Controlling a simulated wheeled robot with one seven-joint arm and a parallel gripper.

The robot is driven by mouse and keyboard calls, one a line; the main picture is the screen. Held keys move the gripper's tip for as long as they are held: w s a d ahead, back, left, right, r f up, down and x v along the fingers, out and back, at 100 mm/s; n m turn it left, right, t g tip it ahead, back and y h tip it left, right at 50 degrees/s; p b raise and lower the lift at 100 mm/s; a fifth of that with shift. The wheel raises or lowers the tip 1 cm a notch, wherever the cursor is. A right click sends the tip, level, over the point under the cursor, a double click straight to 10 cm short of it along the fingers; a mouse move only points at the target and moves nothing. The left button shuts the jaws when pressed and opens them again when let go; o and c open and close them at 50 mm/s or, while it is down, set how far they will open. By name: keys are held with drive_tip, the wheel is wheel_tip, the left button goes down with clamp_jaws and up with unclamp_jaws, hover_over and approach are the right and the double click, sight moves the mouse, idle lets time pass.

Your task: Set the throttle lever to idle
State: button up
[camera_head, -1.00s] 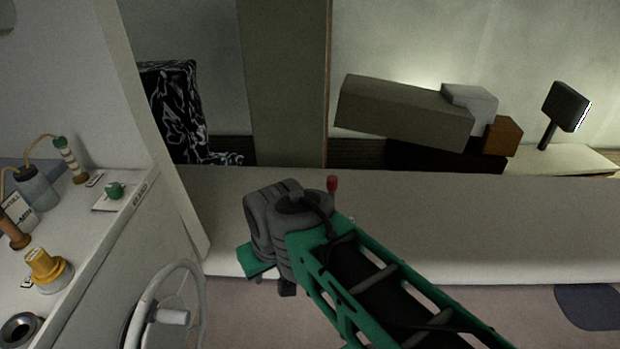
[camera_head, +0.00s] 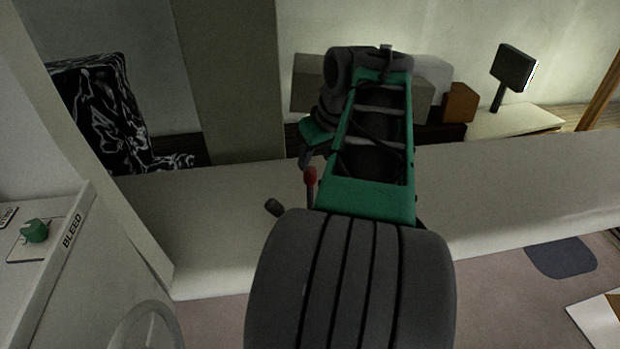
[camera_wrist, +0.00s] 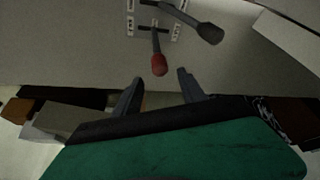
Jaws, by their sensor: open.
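Two levers stand on a pale panel with slotted, marked plates. One has a red knob (camera_wrist: 159,65) and the other a dark grey knob (camera_wrist: 207,33). I cannot read the markings, so no label shows which lever is the throttle. In the head view, the red knob (camera_head: 310,176) is beside my arm and the dark knob (camera_head: 273,207) is lower left. My gripper (camera_wrist: 160,78) is open and empty. Its fingertips are on either side of the line to the red knob, which appears just beyond them; contact is not visible. In the head view my arm hides most of both levers.
A white console with a green knob (camera_head: 34,231) marked BLEED is at left, with a wheel (camera_head: 148,322) below. Boxes (camera_head: 460,102) and a dark screen (camera_head: 514,68) stand at the back.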

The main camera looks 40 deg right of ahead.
sight(311, 169)
drive_tip(key=x, duration=0.7)
drive_tip(key=shift+w+f, duration=0.15)
drive_tip(key=shift+f, duration=0.1)
clamp_jaws()
idle(1.1)
